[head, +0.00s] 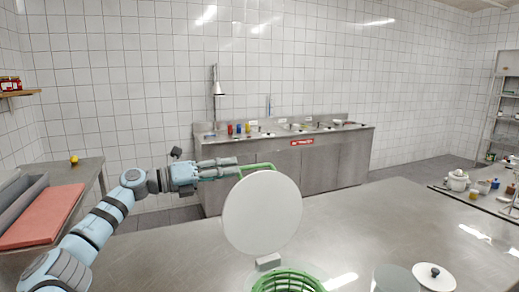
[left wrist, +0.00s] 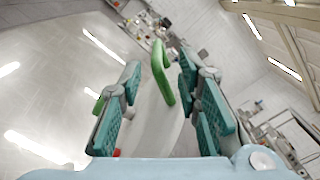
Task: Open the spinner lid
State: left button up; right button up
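The spinner's white round lid (head: 262,212) stands raised, nearly upright, above the green basket (head: 288,283) at the bottom of the head view. A grey hinge block (head: 268,262) is at its lower edge. A green handle (head: 238,170) is behind the lid, beside my left gripper (head: 222,168). In the left wrist view the lid (left wrist: 155,125) and handle (left wrist: 163,75) show between the teal-padded fingers of my left gripper (left wrist: 160,95). These fingers are spread apart; the handle is closer to the right finger. My right gripper is not in view.
A pot (head: 395,279) and a white lid with a black knob (head: 433,276) are right of the basket. The steel counter (head: 370,225) is clear behind them. A red board (head: 42,216) lies on the left side table. A sink unit (head: 335,160) stands at the back wall.

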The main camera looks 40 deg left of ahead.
aim_at(266, 165)
pick_arm(q)
jog(key=p+x, duration=0.3)
jog(key=x, duration=0.5)
jog(key=shift+w+p, duration=0.4)
jog(key=shift+w+d, duration=0.4)
jog(key=shift+w, duration=0.05)
jog(key=shift+w+f, duration=0.15)
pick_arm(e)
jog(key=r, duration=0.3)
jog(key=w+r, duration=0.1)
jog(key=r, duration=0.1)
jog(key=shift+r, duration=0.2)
pick_arm(q)
jog(key=c, duration=0.6)
jog(key=shift+s, duration=0.2)
grip_shut()
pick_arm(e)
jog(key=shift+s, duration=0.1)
pick_arm(q)
jog(key=shift+a, duration=0.1)
